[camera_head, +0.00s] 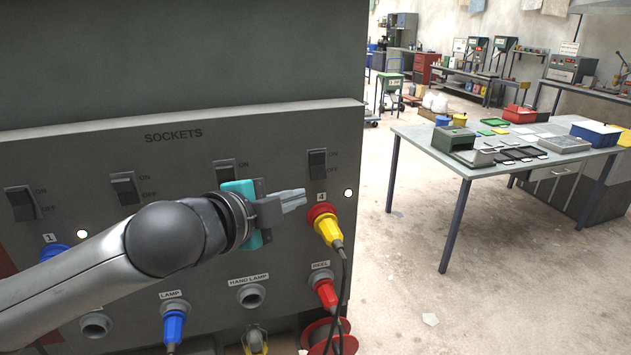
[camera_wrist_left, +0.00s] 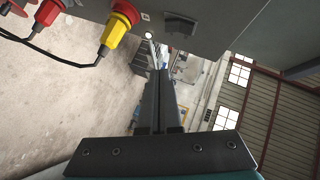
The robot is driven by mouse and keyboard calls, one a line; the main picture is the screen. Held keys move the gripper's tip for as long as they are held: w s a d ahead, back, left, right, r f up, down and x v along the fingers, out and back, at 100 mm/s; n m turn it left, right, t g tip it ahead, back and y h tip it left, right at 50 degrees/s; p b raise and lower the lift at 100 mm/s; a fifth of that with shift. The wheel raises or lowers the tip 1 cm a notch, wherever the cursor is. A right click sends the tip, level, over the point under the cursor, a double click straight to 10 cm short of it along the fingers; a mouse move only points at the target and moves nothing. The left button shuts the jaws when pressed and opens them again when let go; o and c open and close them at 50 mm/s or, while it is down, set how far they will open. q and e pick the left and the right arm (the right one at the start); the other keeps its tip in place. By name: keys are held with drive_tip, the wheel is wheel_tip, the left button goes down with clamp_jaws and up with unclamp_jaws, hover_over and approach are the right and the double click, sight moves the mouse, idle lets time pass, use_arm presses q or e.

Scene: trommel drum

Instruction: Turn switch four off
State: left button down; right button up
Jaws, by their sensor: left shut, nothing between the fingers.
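Switch four (camera_head: 317,163) is a dark rocker at the right end of the switch row on the grey socket panel (camera_head: 90,145), with ON and OFF marked beside it. Below it a yellow plug (camera_head: 328,230) sits in the red socket labelled 4. My left gripper (camera_head: 303,198) is shut and empty, its fingertips just below and left of switch four, pointing right. I cannot tell whether they touch the panel. In the left wrist view, the shut fingers (camera_wrist_left: 160,75) point up between the yellow plug (camera_wrist_left: 113,35) and a dark switch (camera_wrist_left: 181,24). My right gripper is not in view.
Other switches (camera_head: 124,188) line the panel to the left. A blue plug (camera_head: 173,325) and a red plug (camera_head: 327,293) with hanging black cables sit lower. A table (camera_head: 418,140) with trays stands at the right, with open floor between.

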use_arm(q)
drive_tip(key=shift+w+a+r, duration=0.25)
drive_tip(key=shift+r, duration=0.2)
drive_tip(key=p, duration=0.1)
approach(326, 178)
drive_tip(key=w+d, duration=0.3)
drive_tip(key=shift+w+a+f, duration=0.15)
drive_tip(key=shift+w+f, duration=0.7)
drive_tip(key=shift+f, duration=0.05)
